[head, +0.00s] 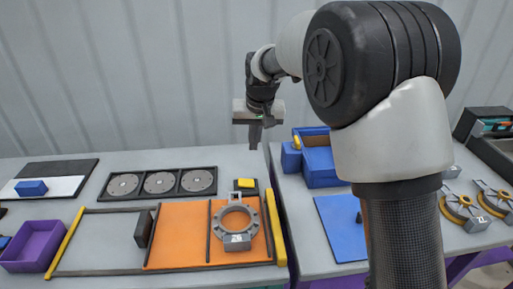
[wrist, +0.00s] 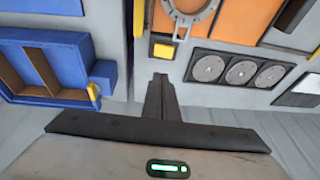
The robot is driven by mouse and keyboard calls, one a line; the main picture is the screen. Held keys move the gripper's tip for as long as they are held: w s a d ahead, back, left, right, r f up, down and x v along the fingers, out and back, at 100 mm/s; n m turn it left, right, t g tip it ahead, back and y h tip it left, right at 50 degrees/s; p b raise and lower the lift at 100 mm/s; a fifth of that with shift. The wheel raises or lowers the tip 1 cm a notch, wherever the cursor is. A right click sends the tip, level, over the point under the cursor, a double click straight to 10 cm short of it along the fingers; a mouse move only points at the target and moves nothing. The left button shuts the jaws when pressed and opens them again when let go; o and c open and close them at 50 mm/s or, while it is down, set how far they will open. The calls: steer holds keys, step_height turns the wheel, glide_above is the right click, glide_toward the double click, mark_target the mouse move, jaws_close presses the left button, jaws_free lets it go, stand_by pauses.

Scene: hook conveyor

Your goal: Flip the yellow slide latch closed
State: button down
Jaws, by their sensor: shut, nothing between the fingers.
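A small yellow piece that looks like the slide latch (head: 297,142) sits on the side block of the blue box (head: 321,172). It also shows in the wrist view (wrist: 93,91), at the corner of the blue box (wrist: 95,45). I cannot tell its exact position along its travel. My gripper (head: 254,146) is shut and empty, pointing down above the back of the tables, left of the blue box and apart from the latch. In the wrist view my gripper (wrist: 160,78) has its fingers together, with the latch to their left.
A yellow button on a dark base (head: 246,184) lies left of the gap between the tables. A grey ring fixture (head: 235,203) stands on the orange panel (head: 183,232). A black tray (head: 163,194) holds grey discs. A blue mat (head: 335,238) lies before the box.

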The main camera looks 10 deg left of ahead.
steer(key=a+f, duration=0.1)
steer(key=w+a+f, duration=0.1)
steer(key=f, duration=0.1)
steer(key=shift+a, duration=0.35)
glide_above(241, 181)
steer(key=f, duration=0.8)
steer(key=d+f, duration=0.1)
steer(key=f, duration=0.3)
steer(key=shift+s+f+p, duration=0.3)
steer(key=shift+s+p, duration=0.05)
steer(key=shift+s, duration=0.05)
steer(key=shift+a+f, duration=0.15)
steer(key=shift+f, duration=0.35)
